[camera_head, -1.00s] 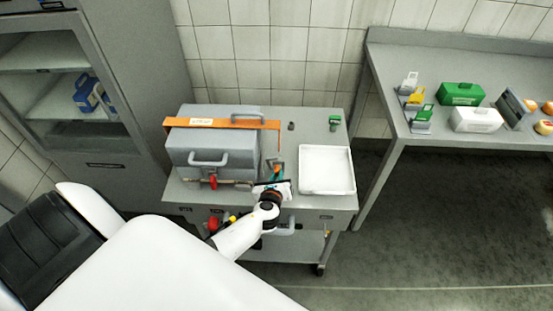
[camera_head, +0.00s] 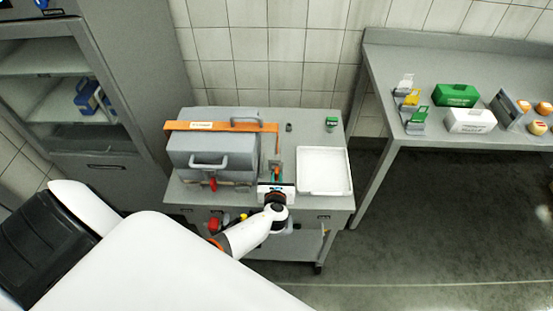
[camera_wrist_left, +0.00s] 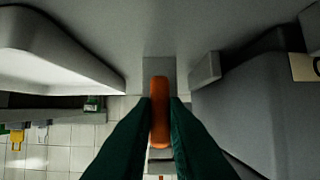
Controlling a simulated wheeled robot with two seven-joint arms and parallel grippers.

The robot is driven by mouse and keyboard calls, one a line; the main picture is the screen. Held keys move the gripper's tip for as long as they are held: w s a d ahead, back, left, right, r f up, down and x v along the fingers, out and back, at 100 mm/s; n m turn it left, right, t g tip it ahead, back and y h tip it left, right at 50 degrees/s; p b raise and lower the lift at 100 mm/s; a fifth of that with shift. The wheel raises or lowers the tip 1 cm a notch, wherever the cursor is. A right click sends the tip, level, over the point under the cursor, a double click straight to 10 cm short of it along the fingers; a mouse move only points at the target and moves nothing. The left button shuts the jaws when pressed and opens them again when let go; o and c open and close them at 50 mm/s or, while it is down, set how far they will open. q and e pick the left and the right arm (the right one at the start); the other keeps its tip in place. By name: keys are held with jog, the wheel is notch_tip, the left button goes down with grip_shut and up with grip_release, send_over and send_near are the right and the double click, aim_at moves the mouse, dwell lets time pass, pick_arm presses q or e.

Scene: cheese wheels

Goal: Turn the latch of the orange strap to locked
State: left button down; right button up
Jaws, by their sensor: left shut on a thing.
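The orange strap (camera_head: 221,127) runs across the top of a grey box (camera_head: 212,155) on the cart. Its orange latch lever (camera_wrist_left: 160,112) stands in the middle of the left wrist view, between the dark green fingers of my left gripper (camera_wrist_left: 160,125). The fingers are shut on the lever. In the head view my left gripper (camera_head: 277,176) is at the right side of the box, between it and the white tray. It largely hides the latch there. The latch's lock state cannot be read. My right gripper is not in view.
The white tray (camera_head: 324,150) lies close to the right of my left gripper. A small green item (camera_head: 332,122) stands at the cart's back right. A red-handled fitting (camera_head: 213,184) is on the box front. A side table (camera_head: 390,95) with several boxes stands at the right.

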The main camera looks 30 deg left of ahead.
pick_arm(q)
jog(key=shift+f, duration=0.1)
jog(key=c, duration=1.4)
grip_release()
jog(key=shift+c, duration=0.2)
jog(key=v, duration=1.2)
